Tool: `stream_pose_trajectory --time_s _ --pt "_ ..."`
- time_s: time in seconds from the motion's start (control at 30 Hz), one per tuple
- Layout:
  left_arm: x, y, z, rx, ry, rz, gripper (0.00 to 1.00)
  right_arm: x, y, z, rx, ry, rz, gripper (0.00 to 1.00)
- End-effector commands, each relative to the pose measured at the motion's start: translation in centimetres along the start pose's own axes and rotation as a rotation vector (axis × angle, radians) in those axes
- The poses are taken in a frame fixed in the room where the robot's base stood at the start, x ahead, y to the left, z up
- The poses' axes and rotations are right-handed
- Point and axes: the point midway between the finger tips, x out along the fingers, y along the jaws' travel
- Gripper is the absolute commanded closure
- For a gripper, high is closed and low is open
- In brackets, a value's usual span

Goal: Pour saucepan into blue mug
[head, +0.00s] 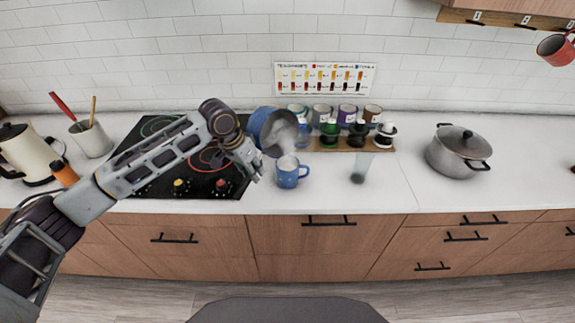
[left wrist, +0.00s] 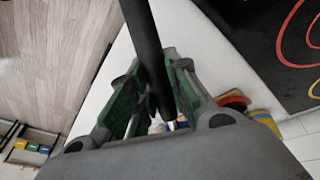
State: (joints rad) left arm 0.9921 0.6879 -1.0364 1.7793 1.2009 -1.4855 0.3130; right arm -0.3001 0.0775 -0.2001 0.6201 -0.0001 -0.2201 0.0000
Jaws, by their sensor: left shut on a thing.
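The blue saucepan (head: 262,127) is tilted on its side in the head view, its grey inside facing right and down. A pale whitish stream or vapour shows at its rim, above the mug. The blue mug (head: 288,173) stands upright on the white counter, just below and to the right of the pan, with whitish content at its mouth. My left gripper (head: 247,155) is shut on the saucepan's handle, left of the mug. In the left wrist view the dark handle (left wrist: 148,45) runs between the green-padded fingers (left wrist: 150,105). My right gripper is in neither view.
A black cooktop (head: 150,180) lies left, under my arm. A rack of cups and bottles (head: 335,143) stands behind the mug. A clear glass (head: 361,168) stands right of the mug, and a lidded grey pot (head: 445,152) farther right. Counter between glass and pot is clear.

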Motion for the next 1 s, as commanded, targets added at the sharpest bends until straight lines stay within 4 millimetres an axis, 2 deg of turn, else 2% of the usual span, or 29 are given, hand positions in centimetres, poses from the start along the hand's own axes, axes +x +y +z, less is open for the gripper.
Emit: stream_pose_trajectory --time_s 0.3,0.7,1.0 --pt "-1.0 -0.6 -0.5 -0.026 -0.016 0.083 1.0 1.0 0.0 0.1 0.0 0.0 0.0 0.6" --pt "-1.2 -0.5 -0.6 -0.043 -0.032 0.141 1.0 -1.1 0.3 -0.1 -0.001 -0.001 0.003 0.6" --pt "-1.0 -0.6 -0.5 -0.046 -0.035 0.151 1.0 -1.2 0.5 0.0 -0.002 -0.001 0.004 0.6"
